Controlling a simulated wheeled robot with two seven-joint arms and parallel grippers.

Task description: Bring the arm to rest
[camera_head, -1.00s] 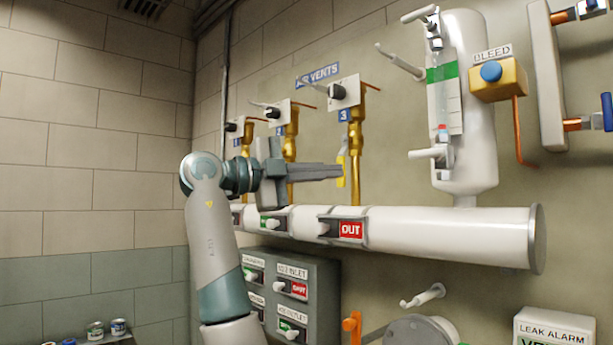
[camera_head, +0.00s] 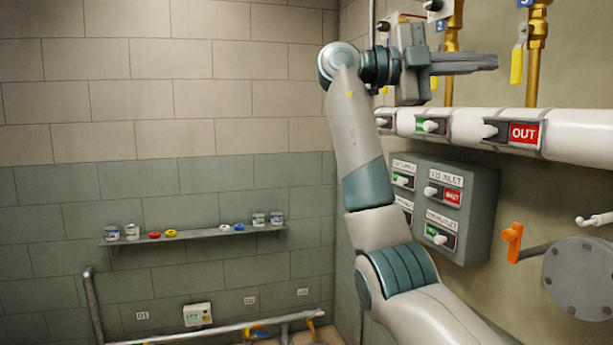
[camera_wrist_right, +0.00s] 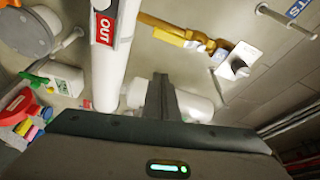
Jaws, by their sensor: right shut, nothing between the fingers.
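My right arm rises through the middle of the head view. Its gripper (camera_head: 495,62) points right, above the white pipe (camera_head: 580,130). The fingers are shut together with nothing between them. Their tips appear just left of a yellow valve handle (camera_head: 517,66) in the picture; the depth between them is unclear. In the right wrist view the shut fingers (camera_wrist_right: 162,78) show dark at the centre, with the white pipe (camera_wrist_right: 112,65) to their left and brass valve fittings (camera_wrist_right: 180,35) above. My left gripper is not in view.
A grey switch panel (camera_head: 480,210) is on the wall right of my arm. An orange handle (camera_head: 513,242) and a round grey flange (camera_head: 585,278) are lower right. A shelf (camera_head: 190,236) with small cans and coloured items runs along the left wall. The space before that wall looks open.

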